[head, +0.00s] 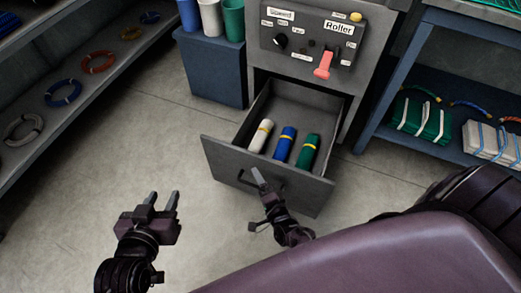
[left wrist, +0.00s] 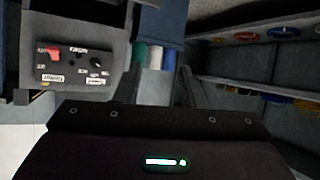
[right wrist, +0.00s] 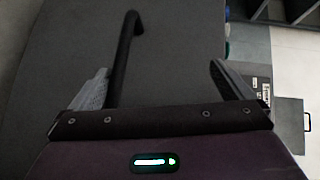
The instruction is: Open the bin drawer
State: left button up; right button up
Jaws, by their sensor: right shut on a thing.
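The grey bin drawer (head: 222,162) stands pulled out from the roller cabinet (head: 369,62) in the head view. My right gripper (head: 259,177) is at the drawer front, shut on the dark bar handle. In the right wrist view the handle (right wrist: 124,50) passes between the fingers, close to the left one. My left gripper (head: 162,199) is open and empty over the floor, left of the drawer and apart from it.
A control panel with a red lever (head: 323,66) is above the drawer. A blue box (head: 212,72) with coloured rolls on top stands left of the cabinet. Shelves with rings are at the left, and a blue shelf (head: 450,143) with bundles is at the right. The floor before the drawer is clear.

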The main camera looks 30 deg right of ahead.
aim_at(259, 155)
jog(key=w+r+t+p, duration=0.1)
jog(key=r, duration=0.3)
jog(key=w+d+r+t+p, duration=0.1)
jog(key=r, duration=0.3)
jog(key=w+r+t+h+p, duration=0.1)
jog(key=r, duration=0.4)
jog(key=shift+w+d, duration=0.2)
jog(key=shift+s+r+p, duration=0.15)
jog(key=shift+r+p, duration=0.45)
jog(key=shift+r, duration=0.2)
jog(key=c, duration=0.9)
jog(key=shift+s+r+p, duration=0.3)
jog(key=shift+r+p, duration=0.25)
jog(key=shift+c, duration=0.8)
pick_arm(q)
jog(key=s+a+f+g+y, duration=0.4)
jog(key=s+a+f+g, duration=0.3)
jog(key=s, duration=0.4)
jog(key=shift+a+f+n+g, duration=0.15)
jog(key=shift+a+n+g, duration=0.2)
jog(key=shift+g, duration=0.25)
pick_arm(e)
jog(key=shift+w+f, duration=0.1)
jog(key=shift+f, duration=0.15)
